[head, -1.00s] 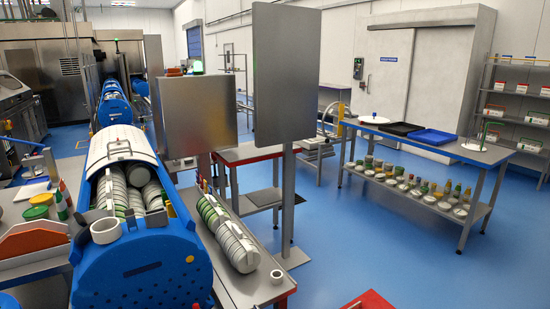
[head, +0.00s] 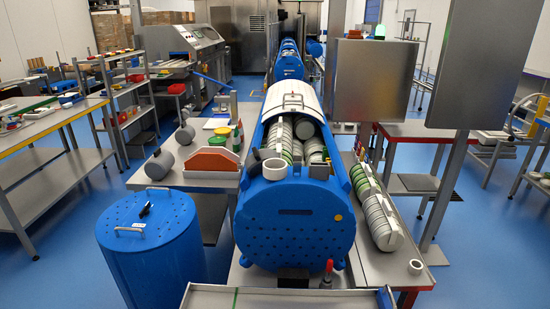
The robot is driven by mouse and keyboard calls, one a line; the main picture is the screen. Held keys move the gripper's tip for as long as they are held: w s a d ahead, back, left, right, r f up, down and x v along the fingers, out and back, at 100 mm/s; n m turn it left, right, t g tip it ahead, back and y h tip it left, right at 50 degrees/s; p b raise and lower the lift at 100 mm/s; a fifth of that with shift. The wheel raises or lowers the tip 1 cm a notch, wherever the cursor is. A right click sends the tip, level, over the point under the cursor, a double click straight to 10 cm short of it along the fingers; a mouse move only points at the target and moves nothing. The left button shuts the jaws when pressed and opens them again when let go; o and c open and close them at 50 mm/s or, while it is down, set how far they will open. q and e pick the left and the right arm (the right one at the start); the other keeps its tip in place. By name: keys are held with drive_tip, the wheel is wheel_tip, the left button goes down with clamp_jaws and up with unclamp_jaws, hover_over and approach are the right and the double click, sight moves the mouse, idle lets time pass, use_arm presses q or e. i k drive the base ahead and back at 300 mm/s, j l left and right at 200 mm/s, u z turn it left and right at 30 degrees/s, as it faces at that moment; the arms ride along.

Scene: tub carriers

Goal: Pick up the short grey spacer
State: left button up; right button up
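Two grey cylinders lie on the left side table in the head view. The nearer one (head: 158,162) is at the table's left edge. The other (head: 184,136) lies farther back and looks a little smaller. Either could be the short grey spacer; I cannot tell which. A white ring (head: 276,169) rests at the front opening of the blue drum carrier (head: 296,225). A small pale ring (head: 416,267) stands on the right bench's near end. Neither of my grippers is in view.
A blue lidded tub (head: 150,235) stands on the floor in front of the left side table (head: 215,182). Stacked discs (head: 380,222) lie on the right bench. Blue floor (head: 60,270) is open at left.

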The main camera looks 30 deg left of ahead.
sight(253, 163)
drive_tip(key=i+u, duration=0.15)
drive_tip(key=u, duration=0.35)
drive_tip(key=i+l+u, duration=0.15)
drive_tip(key=u, duration=0.35)
